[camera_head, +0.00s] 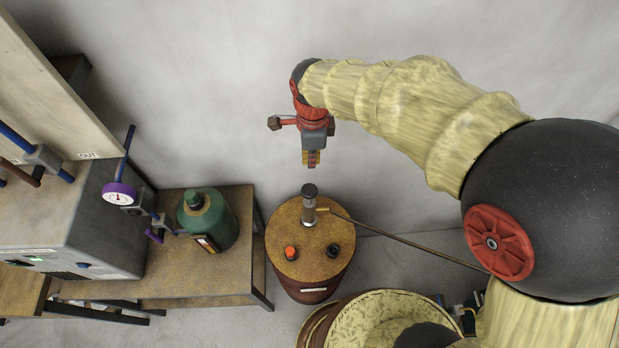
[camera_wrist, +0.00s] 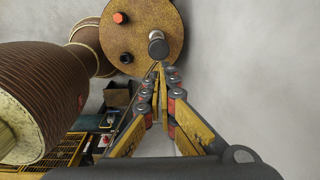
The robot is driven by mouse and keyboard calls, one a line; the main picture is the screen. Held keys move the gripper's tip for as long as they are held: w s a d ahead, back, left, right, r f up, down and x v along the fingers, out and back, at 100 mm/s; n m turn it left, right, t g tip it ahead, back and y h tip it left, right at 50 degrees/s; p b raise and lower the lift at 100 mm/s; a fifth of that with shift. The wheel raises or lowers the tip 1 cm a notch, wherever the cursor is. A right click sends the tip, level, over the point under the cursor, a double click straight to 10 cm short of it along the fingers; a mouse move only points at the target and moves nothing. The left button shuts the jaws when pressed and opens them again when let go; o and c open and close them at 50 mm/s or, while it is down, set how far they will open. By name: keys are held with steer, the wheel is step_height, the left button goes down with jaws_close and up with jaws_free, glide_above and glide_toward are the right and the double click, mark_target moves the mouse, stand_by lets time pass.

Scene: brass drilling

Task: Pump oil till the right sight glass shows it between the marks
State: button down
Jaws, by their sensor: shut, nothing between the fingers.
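A drum with a rusty yellow top (camera_head: 280,262) stands on the floor in the head view, and its top shows in the wrist view (camera_wrist: 160,25). A hand pump with a dark round knob (camera_head: 309,190) on a metal body (camera_head: 309,212) stands upright on the drum top. The knob also shows in the wrist view (camera_wrist: 157,47). A thin pipe (camera_head: 400,240) runs from the pump to the lower right. My gripper (camera_head: 312,163) is shut and empty, above and apart from the pump knob; its fingertips (camera_wrist: 161,66) look close below the knob in the wrist view. I cannot make out any sight glass.
An orange cap (camera_head: 291,253) and a black cap (camera_head: 333,250) are on the drum top. A green bottle (camera_head: 207,220) stands on a bench to the left, beside a grey machine (camera_head: 70,215) with a purple-rimmed gauge (camera_head: 118,195). A pale wall is behind the drum.

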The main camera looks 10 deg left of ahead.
mark_target(310, 190)
steer(key=shift+a+f, duration=0.15)
steer(key=shift+f, duration=0.05)
steer(key=f, duration=1.4)
steer(key=shift+w+a, duration=0.1)
steer(key=shift+w, duration=0.1)
step_height(310, 190, down, 5)
steer(key=b, duration=0.3)
steer(key=shift+f, duration=0.1)
